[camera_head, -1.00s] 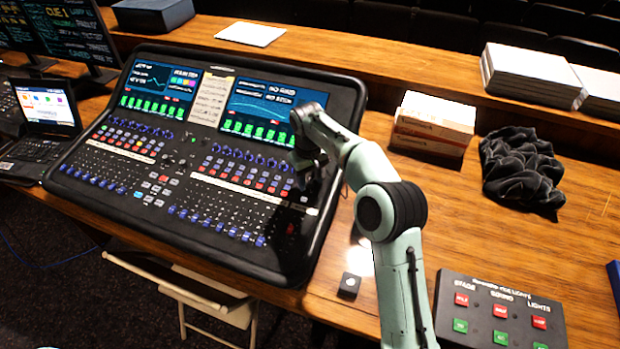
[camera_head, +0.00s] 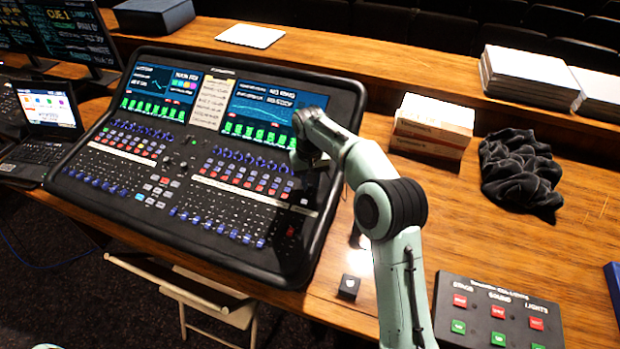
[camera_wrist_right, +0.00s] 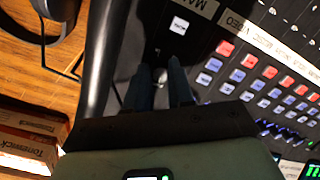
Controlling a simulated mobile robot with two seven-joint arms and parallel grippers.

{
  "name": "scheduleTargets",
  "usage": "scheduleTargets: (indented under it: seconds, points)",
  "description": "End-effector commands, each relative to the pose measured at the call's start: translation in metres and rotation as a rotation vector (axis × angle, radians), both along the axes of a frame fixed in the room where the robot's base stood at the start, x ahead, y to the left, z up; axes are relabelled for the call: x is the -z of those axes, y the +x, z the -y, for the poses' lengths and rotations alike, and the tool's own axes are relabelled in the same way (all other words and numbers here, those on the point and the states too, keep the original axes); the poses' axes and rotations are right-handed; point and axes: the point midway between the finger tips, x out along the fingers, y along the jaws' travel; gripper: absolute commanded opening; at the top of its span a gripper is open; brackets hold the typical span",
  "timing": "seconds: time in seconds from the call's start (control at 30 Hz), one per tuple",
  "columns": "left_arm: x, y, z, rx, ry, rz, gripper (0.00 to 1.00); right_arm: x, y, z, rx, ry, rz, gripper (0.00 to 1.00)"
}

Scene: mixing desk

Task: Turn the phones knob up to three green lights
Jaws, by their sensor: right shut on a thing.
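The mixing desk (camera_head: 345,115) is a large black console with two lit screens and rows of buttons and faders. My right gripper (camera_head: 303,168) is down at its right edge, below the right screen. In the right wrist view the two dark fingers of my right gripper (camera_wrist_right: 160,82) are close together over the black panel. They are shut on the phones knob, which is mostly hidden between them. I cannot make out the knob's green lights. My left gripper is out of view.
A box (camera_head: 433,122) and a crumpled black cloth (camera_head: 520,172) lie right of the desk. A switch panel (camera_head: 500,305) with red and green buttons is at the lower right. Headphones (camera_wrist_right: 50,20) show beside the console in the right wrist view. Bare wood lies between.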

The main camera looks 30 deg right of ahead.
Motion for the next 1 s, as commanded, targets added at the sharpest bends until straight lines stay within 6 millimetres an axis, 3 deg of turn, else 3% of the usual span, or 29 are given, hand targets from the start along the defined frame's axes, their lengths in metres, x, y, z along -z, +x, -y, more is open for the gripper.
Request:
scheduleTargets:
  seconds: [0.6,1.0]
  points:
    - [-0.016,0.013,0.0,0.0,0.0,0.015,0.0,-0.001,-0.001,0.0,0.541,0.038,0.042,0.0]
    - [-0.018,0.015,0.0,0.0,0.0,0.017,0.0,0.0,-0.002,-0.001,0.713,0.05,0.055,0.0]
